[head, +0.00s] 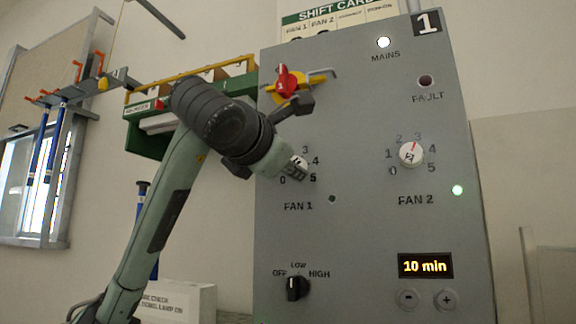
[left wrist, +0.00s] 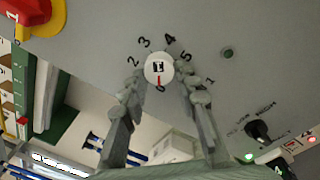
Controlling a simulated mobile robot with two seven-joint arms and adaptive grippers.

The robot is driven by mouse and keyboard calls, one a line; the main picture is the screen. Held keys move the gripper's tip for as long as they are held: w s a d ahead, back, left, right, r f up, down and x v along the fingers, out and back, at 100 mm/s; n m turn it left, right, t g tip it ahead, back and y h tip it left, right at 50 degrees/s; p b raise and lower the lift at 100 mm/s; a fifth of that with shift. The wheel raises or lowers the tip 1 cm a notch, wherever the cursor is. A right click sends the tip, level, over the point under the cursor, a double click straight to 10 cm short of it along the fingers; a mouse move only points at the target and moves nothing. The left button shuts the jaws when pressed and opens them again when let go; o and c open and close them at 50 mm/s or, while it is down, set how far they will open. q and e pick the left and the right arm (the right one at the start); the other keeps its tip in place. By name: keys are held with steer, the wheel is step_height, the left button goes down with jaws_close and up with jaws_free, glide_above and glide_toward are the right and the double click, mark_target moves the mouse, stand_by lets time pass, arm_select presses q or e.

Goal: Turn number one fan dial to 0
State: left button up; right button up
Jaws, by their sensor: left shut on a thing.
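The number one fan dial is the white FAN 1 dial (left wrist: 159,67) on the grey panel (head: 375,240). In the left wrist view its red pointer points down at what looks like the 0 mark. The 2, 3, 4 and 5 show around its upper side; the 1 is hidden by a finger. My left gripper (left wrist: 161,76) has one finger on each side of the dial and is shut on it. In the head view the gripper (head: 297,170) covers most of the dial. My right gripper is not in view.
The FAN 2 dial (head: 411,154) points near 3, and its green lamp (head: 457,190) is lit. The FAN 1 lamp (head: 332,198) is dark. A red switch handle (head: 285,82) on a yellow plate sits above my wrist. A black OFF-LOW-HIGH knob (head: 297,288) is below.

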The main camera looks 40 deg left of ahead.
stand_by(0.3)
arm_select(q)
steer(key=o, duration=1.2)
steer(key=shift+c, duration=0.2)
steer(key=v, duration=1.2)
